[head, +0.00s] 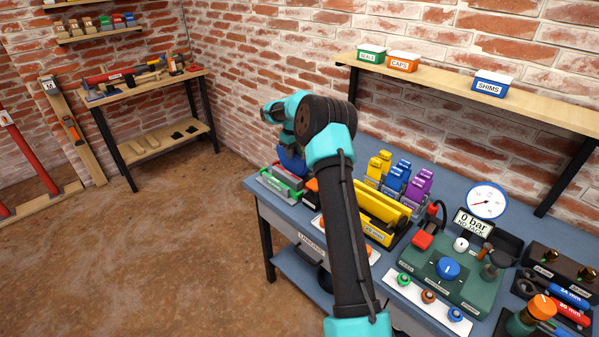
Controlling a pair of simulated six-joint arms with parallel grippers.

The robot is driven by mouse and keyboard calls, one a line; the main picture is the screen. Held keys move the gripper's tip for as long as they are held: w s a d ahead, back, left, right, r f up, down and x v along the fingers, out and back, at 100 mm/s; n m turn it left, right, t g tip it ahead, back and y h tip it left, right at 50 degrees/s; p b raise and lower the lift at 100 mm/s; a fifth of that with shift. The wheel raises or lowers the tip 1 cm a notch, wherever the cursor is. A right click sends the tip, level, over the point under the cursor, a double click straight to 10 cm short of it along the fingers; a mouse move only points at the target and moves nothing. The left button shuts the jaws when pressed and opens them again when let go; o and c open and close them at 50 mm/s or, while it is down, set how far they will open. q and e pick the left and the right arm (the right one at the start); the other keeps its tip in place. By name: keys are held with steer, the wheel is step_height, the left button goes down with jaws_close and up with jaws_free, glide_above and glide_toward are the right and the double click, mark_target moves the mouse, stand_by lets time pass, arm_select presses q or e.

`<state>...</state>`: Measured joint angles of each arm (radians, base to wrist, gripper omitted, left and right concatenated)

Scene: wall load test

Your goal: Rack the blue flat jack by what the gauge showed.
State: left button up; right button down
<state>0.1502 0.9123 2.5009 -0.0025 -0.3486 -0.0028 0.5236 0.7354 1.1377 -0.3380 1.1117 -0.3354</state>
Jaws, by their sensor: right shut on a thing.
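A blue flat jack (292,160) is held at the left end of the blue-topped bench, just above or at a row of coloured slots. My right gripper (290,143) is shut on it; its fingers are mostly hidden by my own wrist and arm. The row has a green labelled slot (273,186), a red one (285,178) and an orange one, partly behind my arm. I cannot tell whether the jack touches them. The round gauge (487,201) stands at the right of the bench, and its display (472,222) reads "0 bar NO JACK". My left gripper is not in view.
Yellow, blue and purple blocks (395,180) and a yellow tray (382,212) stand mid-bench, close right of my arm. The green pump panel (440,272) is at right. A wall shelf (450,85) holds labelled boxes. Floor left of the bench is clear.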

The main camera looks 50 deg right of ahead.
steer(key=shift+f, duration=1.15)
steer(key=c, duration=0.5)
jaws_free()
steer(key=shift+f, duration=0.1)
steer(key=shift+r, duration=0.2)
stand_by(0.3)
steer(key=shift+r, duration=3.85)
